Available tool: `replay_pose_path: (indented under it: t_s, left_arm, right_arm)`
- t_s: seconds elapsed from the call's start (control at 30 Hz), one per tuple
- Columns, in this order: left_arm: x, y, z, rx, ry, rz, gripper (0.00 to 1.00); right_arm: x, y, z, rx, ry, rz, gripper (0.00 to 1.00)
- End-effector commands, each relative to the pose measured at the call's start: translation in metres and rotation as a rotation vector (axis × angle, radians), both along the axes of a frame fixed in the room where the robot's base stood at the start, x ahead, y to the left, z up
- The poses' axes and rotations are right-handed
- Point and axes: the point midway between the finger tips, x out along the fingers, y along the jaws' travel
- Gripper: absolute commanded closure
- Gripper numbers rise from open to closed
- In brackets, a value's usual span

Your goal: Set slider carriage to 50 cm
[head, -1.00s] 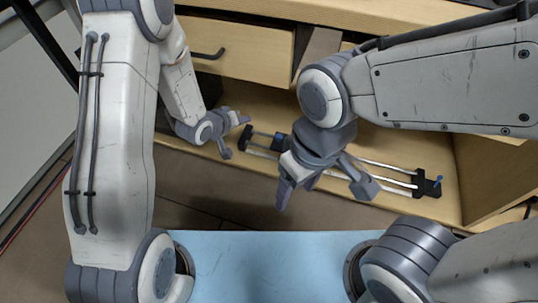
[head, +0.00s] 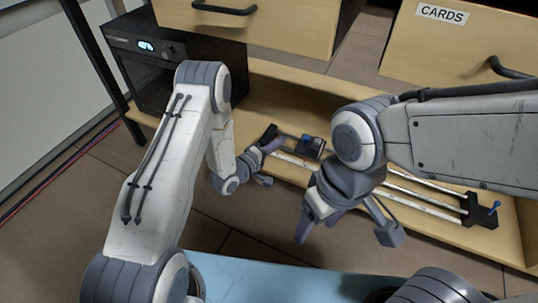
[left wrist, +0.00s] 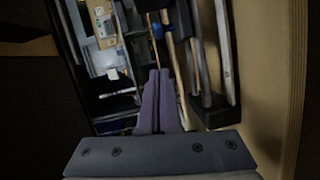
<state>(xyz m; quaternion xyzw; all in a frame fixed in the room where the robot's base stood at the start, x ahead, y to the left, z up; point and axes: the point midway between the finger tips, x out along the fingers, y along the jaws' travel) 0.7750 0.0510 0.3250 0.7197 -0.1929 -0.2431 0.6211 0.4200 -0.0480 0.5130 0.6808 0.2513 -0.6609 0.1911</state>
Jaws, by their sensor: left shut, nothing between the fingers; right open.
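My left gripper (head: 268,163) is at the left end of the rails, just left of the carriage. In the left wrist view its fingers (left wrist: 158,101) are together and empty, with the rails and a blue knob (left wrist: 158,31) beyond. Whether they touch the slider is unclear. My right gripper (head: 347,232) is open and empty in front of the rails, partly hiding them.
A black device with a lit display (head: 146,46) stands at the back left. A drawer labelled CARDS (head: 443,42) and another drawer (head: 245,30) are above the shelf. A blue block (head: 494,207) is on the right end block. The blue surface (head: 270,275) in front is clear.

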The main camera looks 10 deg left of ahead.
Motion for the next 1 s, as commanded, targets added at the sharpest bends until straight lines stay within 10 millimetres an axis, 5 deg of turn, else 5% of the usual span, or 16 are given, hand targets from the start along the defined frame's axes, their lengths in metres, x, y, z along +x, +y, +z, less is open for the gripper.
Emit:
replay_pose_path:
  t_s: [0.1, 0.3, 0.83, 1.0]
  left_arm:
    - [0.018, -0.016, -0.007, 0.001, -0.005, -0.004, 1.00]
    - [0.020, -0.042, -0.010, 0.000, -0.002, 0.000, 1.00]
    - [0.021, -0.051, -0.008, 0.000, 0.000, 0.003, 1.00]
    - [0.024, -0.069, -0.008, 0.000, -0.002, -0.013, 1.00]
  right_arm:
    - [0.000, 0.000, -0.018, 0.000, 0.000, 0.000, 0.31]
    - [0.000, 0.000, -0.033, 0.000, 0.000, 0.000, 0.31]
    - [0.000, 0.000, -0.035, 0.000, 0.000, 0.000, 0.31]
    - [0.000, 0.000, -0.035, 0.000, 0.000, 0.000, 0.31]
